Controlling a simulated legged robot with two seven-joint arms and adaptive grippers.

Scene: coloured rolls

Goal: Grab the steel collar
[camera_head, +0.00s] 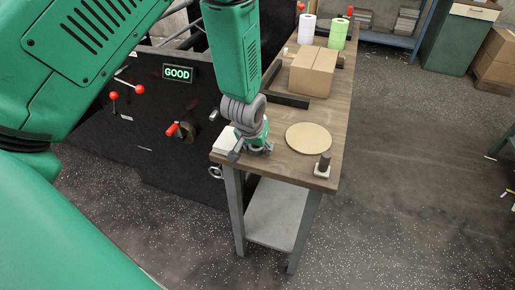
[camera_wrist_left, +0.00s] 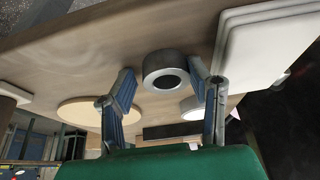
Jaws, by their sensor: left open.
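The steel collar (camera_wrist_left: 165,71) is a short grey metal ring with a dark bore, seen on the wooden table in the left wrist view. My left gripper (camera_head: 250,146) is at the near left part of the table in the head view. In the wrist view its two fingers (camera_wrist_left: 160,84) are spread apart, with the collar showing between their tips. I cannot tell whether either finger touches the collar. In the head view the collar is not clearly visible, around where the gripper is. My right gripper is in neither view.
A white stack (camera_head: 225,139) lies close beside my left gripper. A round wooden disc (camera_head: 308,138) and a dark post on a white base (camera_head: 323,166) are to its right. A cardboard box (camera_head: 313,70), a white roll (camera_head: 307,29) and a green roll (camera_head: 338,34) stand farther back.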

